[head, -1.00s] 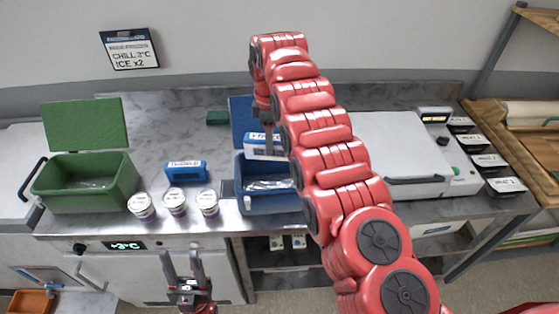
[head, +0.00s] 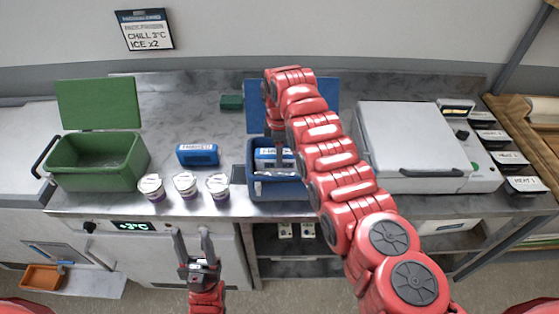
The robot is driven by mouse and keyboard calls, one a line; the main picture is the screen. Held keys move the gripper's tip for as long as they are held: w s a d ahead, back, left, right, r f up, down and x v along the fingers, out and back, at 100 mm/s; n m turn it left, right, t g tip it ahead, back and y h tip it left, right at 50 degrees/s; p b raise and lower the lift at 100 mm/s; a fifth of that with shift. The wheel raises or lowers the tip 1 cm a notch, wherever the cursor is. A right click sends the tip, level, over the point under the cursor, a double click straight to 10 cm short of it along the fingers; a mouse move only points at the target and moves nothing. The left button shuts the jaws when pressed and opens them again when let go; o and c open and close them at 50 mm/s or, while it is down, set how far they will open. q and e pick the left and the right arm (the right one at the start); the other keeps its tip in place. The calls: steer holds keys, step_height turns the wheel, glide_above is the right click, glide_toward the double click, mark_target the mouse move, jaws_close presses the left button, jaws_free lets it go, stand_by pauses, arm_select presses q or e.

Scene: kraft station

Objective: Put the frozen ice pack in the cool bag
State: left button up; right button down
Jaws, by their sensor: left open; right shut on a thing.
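The blue cool bag (head: 278,190) stands open on the counter, its lid (head: 322,103) raised behind it. My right gripper (head: 279,153) is over the bag's opening, shut on a white and blue ice pack (head: 265,156). The pack is low in the mouth of the bag. My arm hides the bag's right part, and I cannot tell whether the pack touches the bottom. A second, blue ice pack (head: 197,155) lies on the counter left of the bag; its label is too small to read surely. My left gripper (head: 194,236) is open and empty in front of the counter.
Several white-lidded jars (head: 185,183) stand left of the bag. An open green box (head: 98,165) is further left. A grey lidded appliance (head: 413,140) and black containers (head: 497,140) are at the right. A wall sign (head: 145,30) reads CHILL 3°C, ICE x2.

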steer(key=shift+w+f, duration=0.1)
steer(key=shift+f, duration=0.5)
step_height(320, 180, down, 3)
steer(key=shift+f+b, duration=0.2)
steer(key=shift+b, duration=0.25)
steer(key=shift+f, duration=0.25)
steer(key=shift+c, duration=1.8)
jaws_free()
steer(key=shift+r, duration=0.15)
